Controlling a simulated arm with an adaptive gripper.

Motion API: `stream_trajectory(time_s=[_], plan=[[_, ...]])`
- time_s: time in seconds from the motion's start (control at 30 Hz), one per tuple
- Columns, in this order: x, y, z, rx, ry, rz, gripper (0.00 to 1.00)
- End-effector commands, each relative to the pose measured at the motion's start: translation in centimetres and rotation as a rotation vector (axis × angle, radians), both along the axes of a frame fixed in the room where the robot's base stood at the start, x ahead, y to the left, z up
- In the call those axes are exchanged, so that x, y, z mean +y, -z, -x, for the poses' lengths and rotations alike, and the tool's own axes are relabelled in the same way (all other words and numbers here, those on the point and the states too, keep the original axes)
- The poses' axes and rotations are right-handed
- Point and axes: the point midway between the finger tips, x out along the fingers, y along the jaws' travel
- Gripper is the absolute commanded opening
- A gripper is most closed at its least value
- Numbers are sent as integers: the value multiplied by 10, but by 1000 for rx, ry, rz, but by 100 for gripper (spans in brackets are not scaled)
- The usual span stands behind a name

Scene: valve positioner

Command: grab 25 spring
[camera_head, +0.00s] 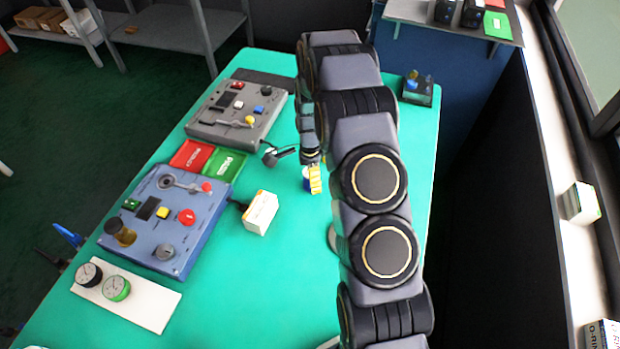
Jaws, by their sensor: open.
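A small blue and yellow item (314,180) stands on the green table just below the end of my arm. It is partly hidden by my arm, and I cannot tell whether it is the 25 spring. No spring can be clearly made out or a number read. My gripper (311,160) points down right above this item; its jaws are open and mostly hidden by the arm. I cannot tell whether they touch the item.
A white and orange box (260,213) stands left of my gripper. Red (191,155) and green (224,164) trays lie between a grey panel (215,118) and a blue panel (150,232). Two gauges lie on a white plate (150,306). The green table (255,300) is clear at front.

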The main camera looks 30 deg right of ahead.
Motion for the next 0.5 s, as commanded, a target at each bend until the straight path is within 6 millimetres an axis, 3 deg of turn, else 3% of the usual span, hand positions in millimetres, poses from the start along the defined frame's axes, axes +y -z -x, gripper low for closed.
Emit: stream_trajectory(time_s=[0.17, 0.4, 0.43, 0.5], plan=[[1, 27, 2, 4, 0, -2, 71], [1, 30, 1, 1, 0, 0, 71], [1, 30, 1, 1, 0, 0, 67], [1, 30, 1, 1, 0, 0, 37]])
